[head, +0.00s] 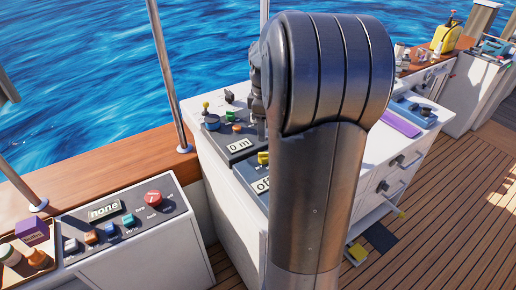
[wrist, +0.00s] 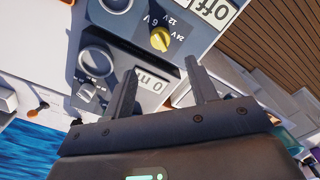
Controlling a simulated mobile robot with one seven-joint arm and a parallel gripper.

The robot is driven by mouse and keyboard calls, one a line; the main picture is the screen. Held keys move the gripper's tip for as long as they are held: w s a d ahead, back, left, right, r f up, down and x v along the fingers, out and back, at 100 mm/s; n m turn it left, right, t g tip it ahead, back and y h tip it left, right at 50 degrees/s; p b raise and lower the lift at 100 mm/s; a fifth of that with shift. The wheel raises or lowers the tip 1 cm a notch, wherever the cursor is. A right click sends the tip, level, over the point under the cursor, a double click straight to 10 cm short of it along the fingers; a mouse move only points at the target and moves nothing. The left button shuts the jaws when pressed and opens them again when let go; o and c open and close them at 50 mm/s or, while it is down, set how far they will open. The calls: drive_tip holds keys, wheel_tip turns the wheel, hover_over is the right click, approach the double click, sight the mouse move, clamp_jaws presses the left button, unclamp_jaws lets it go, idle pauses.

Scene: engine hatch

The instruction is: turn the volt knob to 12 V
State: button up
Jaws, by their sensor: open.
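The volt knob (wrist: 160,39) is a yellow round knob on a dark panel, with 24 V, 12 V and 6 V printed around it, upside down in the wrist view. Its pointer is too small to read. Beside it a display (wrist: 214,10) reads "Off". In the head view, the yellow knob (head: 263,157) shows just left of my arm, which partly hides its panel. My gripper (wrist: 162,64) is open and empty. Its two fingers point toward the knob's panel, apart from the knob, which appears just beyond the fingertips and between them. In the head view my arm hides most of the gripper.
A second panel with a "0 m" display (head: 239,145) adjoins the volt panel. Another console (head: 122,222) at lower left has a "none" display, a red knob and several coloured switches. A white cabinet (head: 395,185) with handles stands at right. Wooden deck (head: 440,250) is open there.

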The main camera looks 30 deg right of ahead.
sight(264, 153)
wheel_tip(264, 153, down, 11)
drive_tip(key=shift+r, duration=0.2)
drive_tip(key=shift+c, duration=0.3)
drive_tip(key=c, duration=0.9)
